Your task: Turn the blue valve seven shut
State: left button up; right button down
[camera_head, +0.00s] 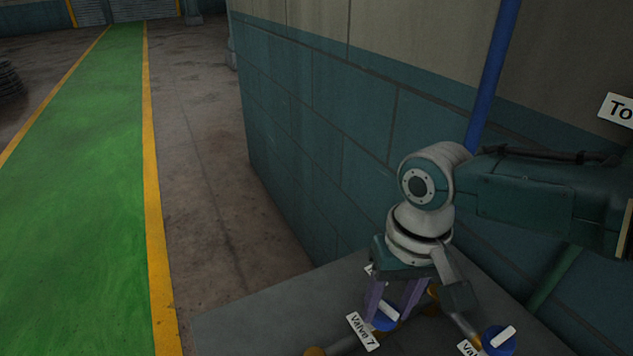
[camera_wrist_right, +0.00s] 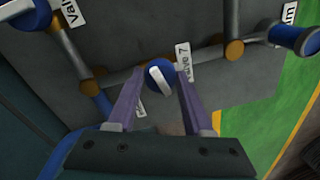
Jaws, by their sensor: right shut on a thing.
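The blue valve seven (camera_head: 384,318), a round blue knob with a white bar handle, sits on piping over the grey panel, beside its white "Valve 7" label (camera_head: 361,331). It also shows in the right wrist view (camera_wrist_right: 159,80). My right gripper (camera_head: 389,311) reaches down over it with its purple fingers on either side of the knob. In the right wrist view the fingers (camera_wrist_right: 158,74) are shut on the knob, with the white handle between them. The handle is tilted in that view. The exact contact is partly hidden. My left gripper is not in view.
Another blue valve (camera_head: 498,341) with a white handle stands close by on the right. Orange pipe joints (camera_wrist_right: 234,50) and more piping lie around. A teal wall (camera_head: 320,150) rises behind the panel. The green walkway (camera_head: 85,200) on the left is clear.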

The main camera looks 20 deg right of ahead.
aim_at(392, 312)
jog(key=shift+r+m+p, duration=0.1)
jog(key=shift+m+p, duration=0.6)
jog(key=shift+m, duration=0.6)
jog(key=shift+c, duration=1.5)
grip_release()
notch_tip(392, 312, up, 10)
jog(key=p, duration=0.4)
jog(key=shift+s+d, duration=0.2)
jog(key=shift+d, duration=0.1)
